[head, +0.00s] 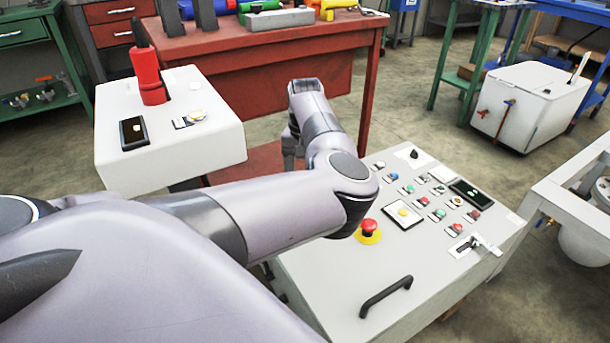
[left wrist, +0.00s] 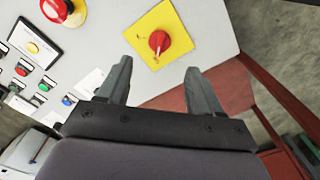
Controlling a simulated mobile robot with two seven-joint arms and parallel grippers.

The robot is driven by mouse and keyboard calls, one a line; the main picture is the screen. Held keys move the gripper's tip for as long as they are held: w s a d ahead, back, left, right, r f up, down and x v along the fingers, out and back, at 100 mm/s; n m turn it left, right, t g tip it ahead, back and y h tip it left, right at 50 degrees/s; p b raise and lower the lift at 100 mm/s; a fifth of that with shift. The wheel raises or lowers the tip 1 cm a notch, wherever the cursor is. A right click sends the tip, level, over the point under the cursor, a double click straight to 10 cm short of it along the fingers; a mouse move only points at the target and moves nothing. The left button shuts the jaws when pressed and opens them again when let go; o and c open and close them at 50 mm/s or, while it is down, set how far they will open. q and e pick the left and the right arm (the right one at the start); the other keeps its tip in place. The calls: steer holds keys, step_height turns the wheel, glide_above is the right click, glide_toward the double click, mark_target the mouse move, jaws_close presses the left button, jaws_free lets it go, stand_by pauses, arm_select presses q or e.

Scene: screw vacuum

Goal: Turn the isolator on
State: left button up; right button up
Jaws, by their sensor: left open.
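The isolator is a red rotary knob (left wrist: 159,42) on a square yellow plate (left wrist: 143,26), set on the pale grey panel. In the left wrist view it lies just beyond my left gripper (left wrist: 160,66), roughly in line with the gap between its fingers. The fingers are apart, with nothing between them and no visible contact with the knob. In the head view my left gripper (head: 289,152) is partly hidden behind its arm at the far left of the control panel (head: 330,275), and the arm hides the isolator. My right gripper is not in view.
A red emergency stop (head: 370,228) on a yellow base, coloured buttons (head: 422,201), and a black handle (head: 386,296) are on the panel. A white box with a red lever (head: 148,75) stands to the left. A red workbench (head: 250,90) stands close behind.

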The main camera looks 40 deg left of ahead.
arm_select(q)
step_height(320, 180, down, 4)
steer(key=shift+r+b, duration=0.15)
steer(key=shift+b, duration=0.95)
step_height(320, 180, down, 6)
steer(key=shift+r+b, duration=0.1)
steer(key=shift+b, duration=0.9)
steer(key=shift+f, duration=0.45)
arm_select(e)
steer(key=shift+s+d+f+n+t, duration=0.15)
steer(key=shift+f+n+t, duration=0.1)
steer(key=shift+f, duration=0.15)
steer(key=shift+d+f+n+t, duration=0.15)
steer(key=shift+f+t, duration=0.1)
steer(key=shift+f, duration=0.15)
